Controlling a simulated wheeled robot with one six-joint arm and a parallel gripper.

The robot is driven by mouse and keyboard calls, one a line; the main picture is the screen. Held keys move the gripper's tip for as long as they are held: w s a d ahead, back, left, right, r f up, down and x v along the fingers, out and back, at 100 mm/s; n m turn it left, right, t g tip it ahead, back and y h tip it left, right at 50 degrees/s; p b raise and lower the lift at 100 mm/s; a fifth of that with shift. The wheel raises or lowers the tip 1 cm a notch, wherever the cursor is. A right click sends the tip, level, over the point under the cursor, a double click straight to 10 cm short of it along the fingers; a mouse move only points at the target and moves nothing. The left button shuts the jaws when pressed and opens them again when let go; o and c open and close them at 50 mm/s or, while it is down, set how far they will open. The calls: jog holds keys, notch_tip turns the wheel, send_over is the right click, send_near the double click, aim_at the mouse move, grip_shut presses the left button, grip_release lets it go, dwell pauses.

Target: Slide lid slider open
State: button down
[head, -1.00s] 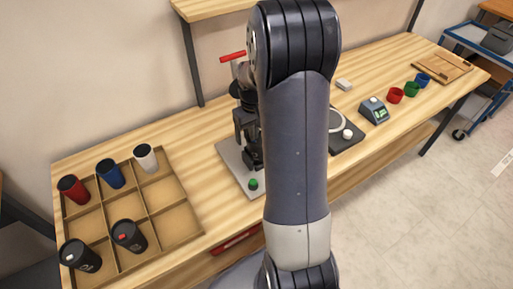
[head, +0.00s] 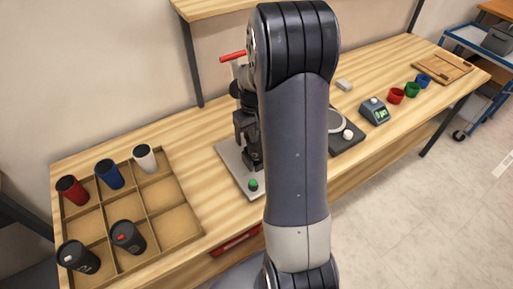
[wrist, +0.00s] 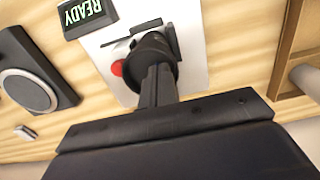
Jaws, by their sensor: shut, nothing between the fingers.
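I cannot clearly make out the lid slider in either view. In the wrist view, my gripper (wrist: 155,85) is shut and empty. Its fingertips reach over a dark round part (wrist: 150,45) above a pale plate (wrist: 192,55); I cannot tell whether they touch it. A red knob-like piece (wrist: 117,68) shows just left of that part. In the head view, the grey base plate (head: 231,160) with a green button (head: 253,184) stands left of my arm. Black parts rise from it, and a red handle (head: 232,57) shows above. My arm hides much of this area.
A wooden divided tray (head: 163,247) with several cups, including a white cup (head: 145,157), is at the left. A shelf post (head: 190,60) stands behind.

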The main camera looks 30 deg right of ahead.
jog(key=shift+s+d, duration=0.65)
dwell(1.0)
jog(key=shift+r, duration=0.1)
notch_tip(320, 180, up, 7)
jog(key=p, duration=0.5)
dwell(0.7)
jog(key=shift+f, duration=0.25)
notch_tip(320, 180, down, 6)
jog(key=b, duration=0.5)
jog(key=shift+f, duration=0.25)
jog(key=shift+s, duration=0.1)
